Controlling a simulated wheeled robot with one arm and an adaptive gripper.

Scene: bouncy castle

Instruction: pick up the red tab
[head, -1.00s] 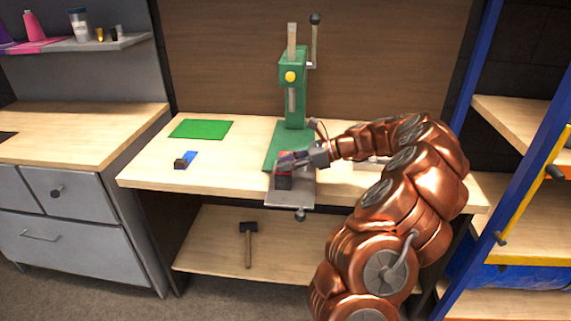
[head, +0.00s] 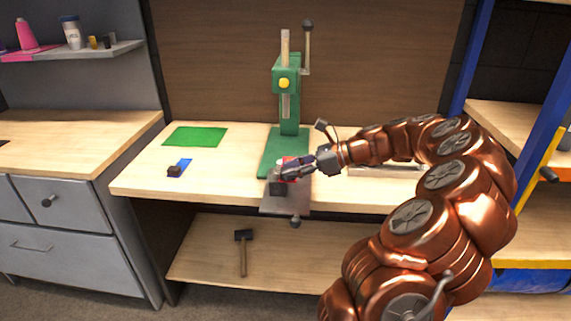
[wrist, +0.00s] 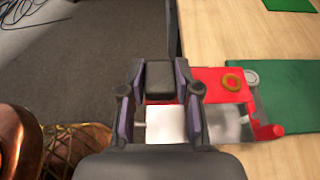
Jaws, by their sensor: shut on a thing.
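The red tab (wrist: 221,79) is a flat red piece with a dark block (wrist: 160,77) at its left end, and an orange ring shows on it in the wrist view. In the head view a bit of its red (head: 289,177) shows beside my gripper, with the dark block (head: 278,187) in front. It is at the front of the green press (head: 289,125), over the grey plate (head: 284,207). My gripper (head: 286,172) is shut with its fingers on both sides of the dark block, as the wrist view (wrist: 160,90) shows. Whether the tab touches the plate is unclear.
A blue piece with a dark block (head: 180,167) lies left on the wooden table (head: 140,182), near a green sheet (head: 196,136). A hammer (head: 243,252) lies on the lower shelf. A blue-framed rack stands right of my arm. The table's left part is mostly clear.

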